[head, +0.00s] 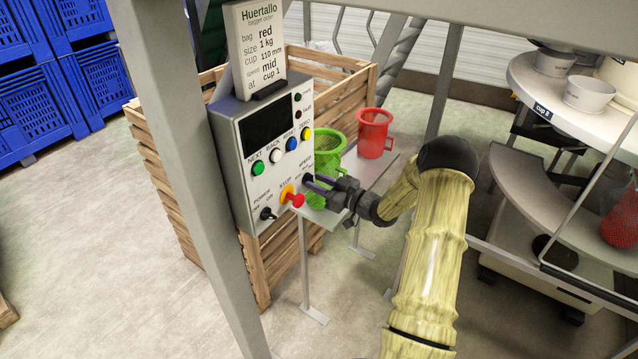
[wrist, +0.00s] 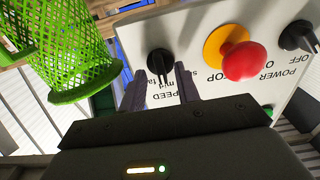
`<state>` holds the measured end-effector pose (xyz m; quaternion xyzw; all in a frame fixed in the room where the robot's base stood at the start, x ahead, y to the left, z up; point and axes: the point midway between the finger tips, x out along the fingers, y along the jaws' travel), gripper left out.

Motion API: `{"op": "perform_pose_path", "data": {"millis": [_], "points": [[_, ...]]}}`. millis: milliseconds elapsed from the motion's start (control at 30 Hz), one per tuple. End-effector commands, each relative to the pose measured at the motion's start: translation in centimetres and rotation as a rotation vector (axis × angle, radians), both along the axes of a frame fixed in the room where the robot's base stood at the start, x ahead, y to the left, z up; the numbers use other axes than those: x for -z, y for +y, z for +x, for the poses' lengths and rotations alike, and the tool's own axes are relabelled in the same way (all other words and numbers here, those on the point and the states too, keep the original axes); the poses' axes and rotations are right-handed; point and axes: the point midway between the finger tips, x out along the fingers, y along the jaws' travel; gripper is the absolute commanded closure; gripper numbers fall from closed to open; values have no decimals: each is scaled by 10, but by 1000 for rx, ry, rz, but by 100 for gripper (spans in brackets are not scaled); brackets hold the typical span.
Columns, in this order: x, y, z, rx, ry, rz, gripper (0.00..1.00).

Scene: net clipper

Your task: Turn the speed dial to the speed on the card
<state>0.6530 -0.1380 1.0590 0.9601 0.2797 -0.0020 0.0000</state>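The order card (head: 259,48) stands on top of the control box (head: 262,150) and reads red, 1 kg, 110 mm, speed mid, at cup 1. The black speed dial (head: 308,179) is on the box's lower right face, mostly behind my fingertips in the head view. In the wrist view the dial (wrist: 160,63) shows upside down, with its labels "mid" and "fast" partly hidden. My gripper (head: 317,185) is open at the panel. In the wrist view its fingers (wrist: 158,82) are apart, one on each side of the dial; contact cannot be told.
The red stop button (head: 295,199) and black power switch (head: 267,214) sit close beside the dial. Several coloured buttons (head: 276,156) are above. A grey post (head: 185,150) stands left.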

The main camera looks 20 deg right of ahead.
Motion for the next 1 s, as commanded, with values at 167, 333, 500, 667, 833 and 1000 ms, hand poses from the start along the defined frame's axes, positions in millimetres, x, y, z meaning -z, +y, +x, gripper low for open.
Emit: {"op": "perform_pose_path", "data": {"millis": [167, 333, 500, 667, 833, 1000], "points": [[-1, 1, 0, -1, -2, 1, 68], [-1, -2, -4, -1, -3, 1, 68], [1, -14, -21, 1, -2, 1, 68], [1, -31, -47, 2, -3, -1, 68], [1, -49, -76, 3, -2, 0, 68], [1, -68, -105, 3, -1, 0, 68]]}}
